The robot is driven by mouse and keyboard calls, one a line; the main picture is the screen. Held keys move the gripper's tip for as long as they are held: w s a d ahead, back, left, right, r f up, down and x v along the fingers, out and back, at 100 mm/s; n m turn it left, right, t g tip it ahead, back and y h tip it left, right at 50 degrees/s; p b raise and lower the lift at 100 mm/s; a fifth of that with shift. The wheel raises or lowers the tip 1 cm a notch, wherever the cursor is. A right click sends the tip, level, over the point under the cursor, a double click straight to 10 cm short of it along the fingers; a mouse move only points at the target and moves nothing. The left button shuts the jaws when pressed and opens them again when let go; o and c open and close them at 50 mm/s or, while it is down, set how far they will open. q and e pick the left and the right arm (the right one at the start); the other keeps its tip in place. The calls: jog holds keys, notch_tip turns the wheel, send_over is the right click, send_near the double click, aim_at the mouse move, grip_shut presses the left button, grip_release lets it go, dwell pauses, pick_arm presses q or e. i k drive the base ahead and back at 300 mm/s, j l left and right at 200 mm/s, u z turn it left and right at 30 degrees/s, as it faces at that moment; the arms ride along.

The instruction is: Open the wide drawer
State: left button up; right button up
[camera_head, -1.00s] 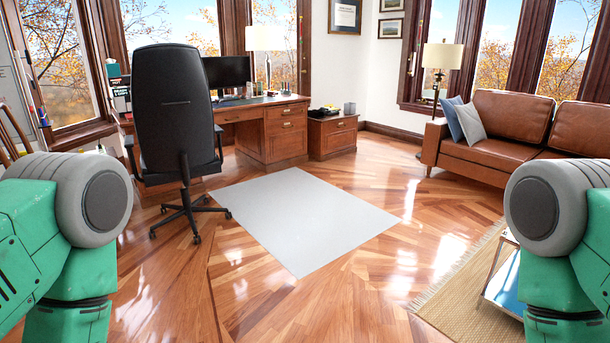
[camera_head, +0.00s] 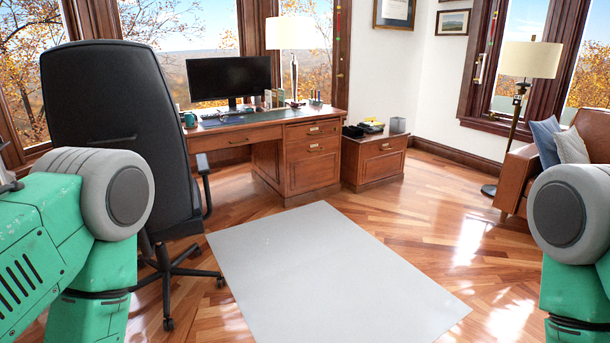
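A brown wooden desk (camera_head: 265,160) stands ahead by the windows. Its wide drawer (camera_head: 240,139), with a small handle in the middle, is under the desktop to the left of the pedestal and looks shut. The pedestal has a small upper drawer (camera_head: 313,129) and a deeper one (camera_head: 314,148) below, both shut. A low cabinet (camera_head: 375,162) with a drawer front and handle stands right of the desk. Only my green and grey arm links show at the left and right edges. Neither gripper is in view.
A black office chair (camera_head: 115,130) stands at the left, in front of the desk's left part. A pale grey mat (camera_head: 330,270) lies on open wooden floor before the desk. A leather sofa (camera_head: 515,175) and a floor lamp (camera_head: 530,62) are at the right.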

aim_at(198, 145)
jog(key=i+j, duration=0.1)
jog(key=i, duration=1.1)
jog(key=i+j, duration=0.1)
jog(key=i, duration=1.05)
jog(key=i+j+u, duration=0.2)
jog(key=i, duration=0.5)
jog(key=i+l+u, duration=0.25)
jog(key=i, duration=0.45)
jog(key=i+l+u, duration=0.2)
jog(key=i, duration=0.55)
jog(key=i+j, duration=0.25)
jog(key=i, duration=0.05)
